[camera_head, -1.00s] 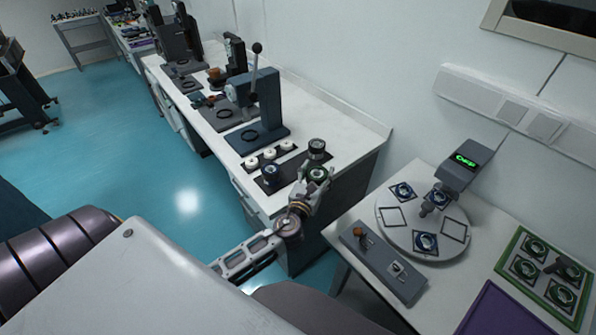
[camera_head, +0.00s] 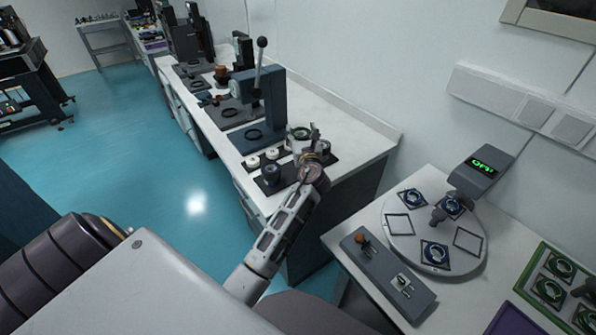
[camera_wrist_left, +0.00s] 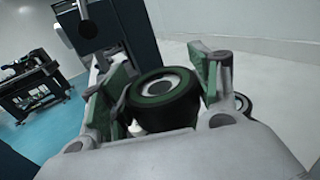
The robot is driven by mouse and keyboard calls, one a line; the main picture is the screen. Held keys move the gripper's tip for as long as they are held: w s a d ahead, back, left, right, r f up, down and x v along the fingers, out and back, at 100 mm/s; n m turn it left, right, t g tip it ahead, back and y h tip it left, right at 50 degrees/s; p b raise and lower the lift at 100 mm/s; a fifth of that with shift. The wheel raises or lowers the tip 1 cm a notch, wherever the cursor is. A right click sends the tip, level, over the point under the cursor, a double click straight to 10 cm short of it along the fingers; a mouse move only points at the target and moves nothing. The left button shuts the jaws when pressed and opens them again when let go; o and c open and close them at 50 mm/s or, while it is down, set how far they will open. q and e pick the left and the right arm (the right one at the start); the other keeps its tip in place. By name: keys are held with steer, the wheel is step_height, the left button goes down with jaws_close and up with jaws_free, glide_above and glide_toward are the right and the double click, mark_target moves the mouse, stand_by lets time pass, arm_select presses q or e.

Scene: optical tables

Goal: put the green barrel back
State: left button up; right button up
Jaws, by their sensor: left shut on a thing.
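The green barrel (camera_wrist_left: 160,98), a black cylinder with a green ring on its top face, sits between the fingers of my left gripper (camera_wrist_left: 158,85) in the left wrist view. My left gripper (camera_head: 303,141) is shut on it, over the end of the long bench in the head view, where the barrel's top (camera_head: 300,132) shows. A blue-ringed barrel (camera_head: 272,174) stands on the dark mat (camera_head: 292,174) left of my gripper. Another dark barrel (camera_head: 324,149) shows partly behind my gripper's right side.
A blue-grey lever press (camera_head: 262,100) stands just behind the mat. White round pieces (camera_head: 252,162) lie in front of it. To the right, a table carries a round turntable (camera_head: 408,252), a grey fixture block (camera_head: 385,275) and a green tray (camera_head: 545,250).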

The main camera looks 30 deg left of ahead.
arm_select(q)
steer(key=shift+w+a+f+n+g+y, duration=0.1)
steer(key=shift+a+n+g+y, duration=0.3)
steer(key=shift+a+y, duration=0.15)
steer(key=shift+a, duration=0.1)
arm_select(e)
steer(key=shift+w+d, duration=0.15)
steer(key=shift+d, duration=0.05)
arm_select(q)
steer(key=shift+f, duration=0.2)
arm_select(e)
steer(key=shift+a, duration=0.1)
arm_select(q)
step_height(320, 180, down, 5)
steer(key=shift+b, duration=0.45)
steer(key=shift+f, duration=0.5)
arm_select(e)
steer(key=shift+w+d+f, duration=0.2)
steer(key=shift+d+f, duration=0.3)
steer(key=shift+w, duration=0.15)
